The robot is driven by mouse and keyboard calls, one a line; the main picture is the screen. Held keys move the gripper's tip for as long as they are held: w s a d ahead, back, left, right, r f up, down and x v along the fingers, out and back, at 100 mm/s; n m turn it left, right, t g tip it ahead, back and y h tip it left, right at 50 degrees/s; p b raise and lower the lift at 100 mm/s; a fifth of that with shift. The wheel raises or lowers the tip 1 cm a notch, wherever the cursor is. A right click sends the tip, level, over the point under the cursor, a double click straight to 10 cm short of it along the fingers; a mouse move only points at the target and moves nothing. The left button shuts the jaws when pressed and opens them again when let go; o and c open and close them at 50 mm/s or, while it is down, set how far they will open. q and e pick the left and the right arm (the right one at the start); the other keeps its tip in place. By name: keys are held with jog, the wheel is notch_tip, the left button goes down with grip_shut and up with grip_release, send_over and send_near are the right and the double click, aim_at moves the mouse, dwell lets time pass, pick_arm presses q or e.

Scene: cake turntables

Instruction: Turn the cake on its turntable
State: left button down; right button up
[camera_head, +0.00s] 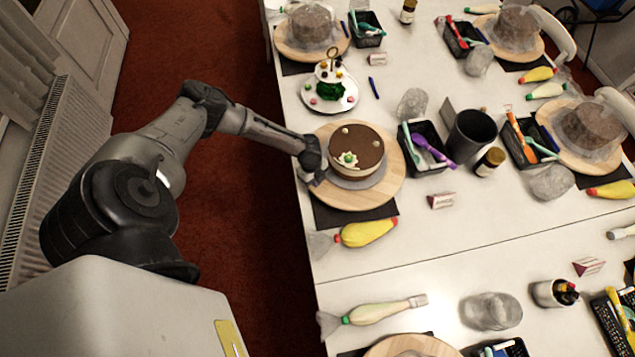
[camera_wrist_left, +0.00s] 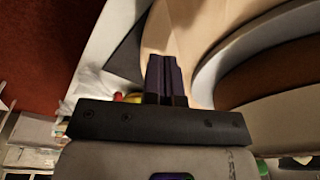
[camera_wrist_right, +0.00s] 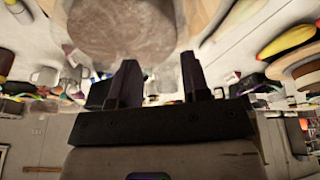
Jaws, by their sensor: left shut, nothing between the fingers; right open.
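The chocolate cake (camera_head: 360,146) with a brown top and small decorations stands on a grey board on the round wooden turntable (camera_head: 390,187). My left gripper (camera_head: 316,178) is at the turntable's left side, close to the cake. In the left wrist view its fingers (camera_wrist_left: 166,76) are shut with nothing between them, over the wooden turntable (camera_wrist_left: 192,30), with the layered cake side (camera_wrist_left: 270,75) to the right. Whether the fingertips touch the wood I cannot tell. My right gripper (camera_wrist_right: 156,80) is open and empty in the right wrist view; the head view does not show it.
A yellow piping bag (camera_head: 366,233) lies in front of the turntable. A black tool tray (camera_head: 424,150), a dark cup (camera_head: 468,135) and a small box (camera_head: 441,201) stand to its right. A tiered stand (camera_head: 330,93) is behind. A wrapped cake (camera_wrist_right: 118,28) shows in the right wrist view.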

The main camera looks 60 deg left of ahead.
aim_at(346, 204)
pick_arm(q)
jog(key=shift+f+b, duration=0.65)
jog(key=shift+f, duration=0.2)
pick_arm(e)
jog(key=shift+a+f, duration=0.1)
jog(key=shift+f, duration=0.65)
pick_arm(q)
jog(key=shift+r, duration=0.1)
pick_arm(e)
jog(key=shift+r, duration=0.15)
pick_arm(q)
jog(key=shift+w+d, duration=0.1)
jog(key=shift+d, duration=0.2)
pick_arm(e)
jog(key=shift+a+r, duration=0.1)
pick_arm(q)
jog(key=d, duration=0.1)
jog(key=w+d+p, duration=0.1)
jog(key=d, duration=0.3)
jog(key=shift+w+p, duration=0.3)
jog(key=shift+p, duration=0.05)
pick_arm(e)
jog(key=shift+r, duration=0.65)
pick_arm(q)
jog(key=shift+w+d, duration=0.1)
jog(key=shift+d, duration=0.1)
pick_arm(e)
jog(key=shift+d, duration=0.2)
